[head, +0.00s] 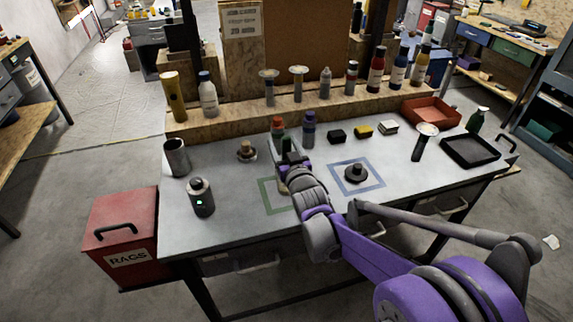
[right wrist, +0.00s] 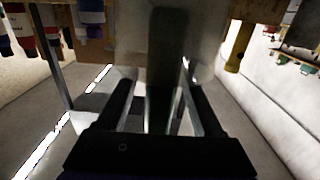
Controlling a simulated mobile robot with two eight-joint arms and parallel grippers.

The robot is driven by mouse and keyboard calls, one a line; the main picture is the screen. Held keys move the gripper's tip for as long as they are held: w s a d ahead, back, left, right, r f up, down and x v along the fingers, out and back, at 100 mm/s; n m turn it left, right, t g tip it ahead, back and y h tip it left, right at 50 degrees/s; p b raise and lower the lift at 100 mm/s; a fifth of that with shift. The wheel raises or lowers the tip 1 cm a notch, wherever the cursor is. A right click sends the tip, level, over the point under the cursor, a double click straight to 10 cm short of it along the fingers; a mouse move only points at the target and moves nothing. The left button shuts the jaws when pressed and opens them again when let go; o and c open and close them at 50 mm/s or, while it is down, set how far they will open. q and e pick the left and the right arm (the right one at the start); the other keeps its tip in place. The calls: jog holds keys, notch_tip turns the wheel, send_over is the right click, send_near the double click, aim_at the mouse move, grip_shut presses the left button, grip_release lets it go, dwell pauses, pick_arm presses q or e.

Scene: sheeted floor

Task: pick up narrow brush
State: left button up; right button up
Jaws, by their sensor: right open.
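My right arm reaches over the grey workbench (head: 235,215), and its gripper (head: 287,162) is low over the bench near the green square outline. In the right wrist view the two dark fingers of this gripper (right wrist: 160,88) stand apart. A dark, narrow upright object (right wrist: 170,45) shows between and beyond them; it may be the narrow brush, but the view is too dark to tell. I cannot tell whether the fingers touch it. In the head view the gripper partly hides what stands there. A red-topped object (head: 277,125) and a purple-grey bottle (head: 308,130) stand just behind. My left gripper is not in view.
A dark round piece (head: 355,173) lies in the blue square. A grey canister (head: 201,198) and a cup (head: 176,157) stand left. A black tray (head: 470,152) and an orange tray (head: 430,110) are right. Several bottles line the wooden back shelf (head: 230,124).

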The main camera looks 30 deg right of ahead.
grip_shut()
dwell(0.3)
